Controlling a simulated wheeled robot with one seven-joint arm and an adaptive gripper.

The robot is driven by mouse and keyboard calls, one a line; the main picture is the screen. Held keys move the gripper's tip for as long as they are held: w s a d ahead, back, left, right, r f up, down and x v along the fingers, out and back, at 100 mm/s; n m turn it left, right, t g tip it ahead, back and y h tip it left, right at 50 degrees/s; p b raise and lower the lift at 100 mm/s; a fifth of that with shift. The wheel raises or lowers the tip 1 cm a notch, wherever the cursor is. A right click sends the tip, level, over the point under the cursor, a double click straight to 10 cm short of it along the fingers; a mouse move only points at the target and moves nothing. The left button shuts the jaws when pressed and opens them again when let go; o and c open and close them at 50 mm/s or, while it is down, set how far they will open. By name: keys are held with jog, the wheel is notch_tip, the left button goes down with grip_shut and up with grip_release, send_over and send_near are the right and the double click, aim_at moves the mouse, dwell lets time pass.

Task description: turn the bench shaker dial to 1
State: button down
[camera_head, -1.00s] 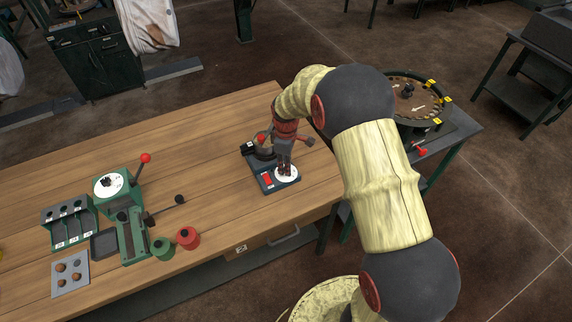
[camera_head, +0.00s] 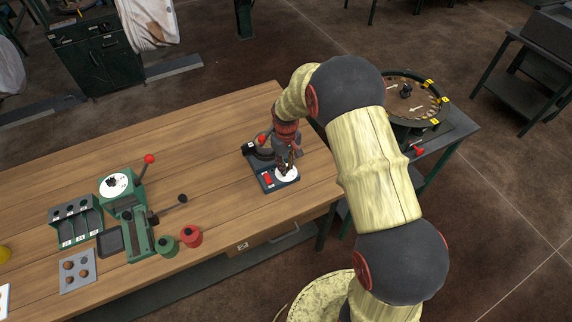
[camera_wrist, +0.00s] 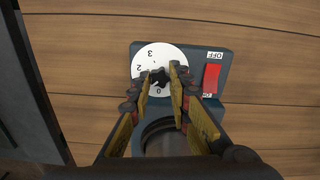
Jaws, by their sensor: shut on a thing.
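The bench shaker (camera_head: 264,184) is a small dark blue-grey unit on the wooden bench, near its right end. Its dial is a white disc (camera_wrist: 150,55) with a black knob (camera_wrist: 159,76) in the middle. In the wrist view the numbers 0, 2 and 3 show on the disc; the 1 is hidden behind a finger. My gripper (camera_wrist: 160,82) points down at the dial and is shut on the black knob, one finger on each side. It also shows over the dial in the head view (camera_head: 288,170).
A red rocker switch (camera_wrist: 211,79) marked OFF at one end sits beside the dial. A green press (camera_head: 135,225), a green rack (camera_head: 75,221) and red and green pots (camera_head: 190,236) stand at the left. Bare bench lies between.

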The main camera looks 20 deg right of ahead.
dwell(0.3)
jog(key=c, duration=1.7)
grip_release()
jog(key=shift+o, duration=0.2)
jog(key=shift+r, duration=0.15)
notch_tip(320, 180, up, 12)
jog(key=shift+m, duration=0.3)
